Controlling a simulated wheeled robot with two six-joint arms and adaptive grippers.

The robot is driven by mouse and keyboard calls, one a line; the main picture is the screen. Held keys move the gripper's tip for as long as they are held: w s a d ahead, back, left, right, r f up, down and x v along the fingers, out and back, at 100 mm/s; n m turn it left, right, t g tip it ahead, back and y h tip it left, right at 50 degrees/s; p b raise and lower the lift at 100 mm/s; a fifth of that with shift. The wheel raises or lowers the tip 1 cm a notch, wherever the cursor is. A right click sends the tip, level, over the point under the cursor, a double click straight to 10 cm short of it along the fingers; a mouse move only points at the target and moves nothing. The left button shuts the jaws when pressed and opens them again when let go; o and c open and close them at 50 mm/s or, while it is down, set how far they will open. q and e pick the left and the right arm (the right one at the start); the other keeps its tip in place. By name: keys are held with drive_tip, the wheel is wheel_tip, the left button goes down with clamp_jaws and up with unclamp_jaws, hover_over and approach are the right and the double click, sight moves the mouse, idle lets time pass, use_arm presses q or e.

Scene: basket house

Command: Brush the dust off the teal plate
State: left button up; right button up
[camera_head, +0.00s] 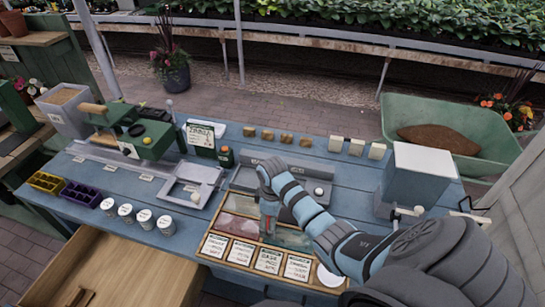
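A wooden-framed tray (205,257) on the blue bench holds coloured plates above a row of printed cards. A teal-green plate (290,239) lies at the tray's right, partly covered by my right arm. A red plate (238,225) and a paler pinkish plate (240,204) lie at its left. No brush or dust can be made out. My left gripper is not in view.
A grey box dispenser (420,176) stands right of my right arm. White and brown blocks (355,147) line the back edge. Several white-lidded jars (126,213), a green press (148,138) and a pale tray (193,183) stand left. An open wooden drawer (120,270) is at front left.

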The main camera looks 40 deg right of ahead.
drive_tip(key=shift+s+r, duration=0.1)
drive_tip(key=shift+r, duration=0.35)
drive_tip(key=shift+r, duration=0.1)
drive_tip(key=shift+r, duration=1.4)
drive_tip(key=shift+f, duration=0.1)
